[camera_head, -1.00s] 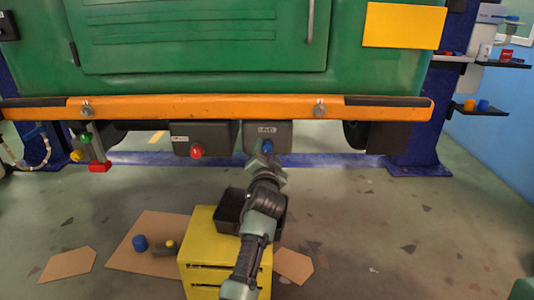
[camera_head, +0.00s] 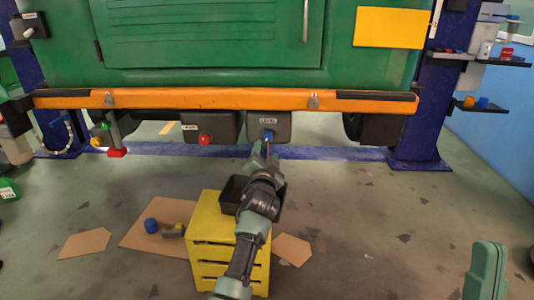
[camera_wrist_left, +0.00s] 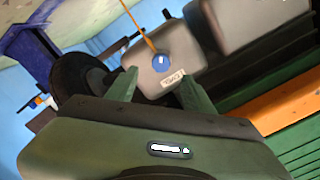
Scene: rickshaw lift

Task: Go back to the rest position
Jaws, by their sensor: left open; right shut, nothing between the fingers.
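My left gripper (camera_head: 260,150) is open, its arm rising from the bottom middle. Its tips are just below a dark grey box (camera_head: 283,122) with a blue round cap (camera_head: 268,136), under the orange beam. In the left wrist view the two green fingers (camera_wrist_left: 158,92) stand apart with nothing between them. Beyond them are the grey box (camera_wrist_left: 178,80) and its blue cap (camera_wrist_left: 160,62), with a thin orange rod at the cap. My right gripper (camera_head: 485,270) is at the bottom right, empty, its green fingers together.
The green vehicle (camera_head: 220,60) with its orange beam (camera_head: 220,98) hangs on blue posts (camera_head: 430,120). A yellow stool (camera_head: 215,255) with a black bin (camera_head: 233,190) stands below my left arm. Cardboard (camera_head: 140,235) lies on the floor.

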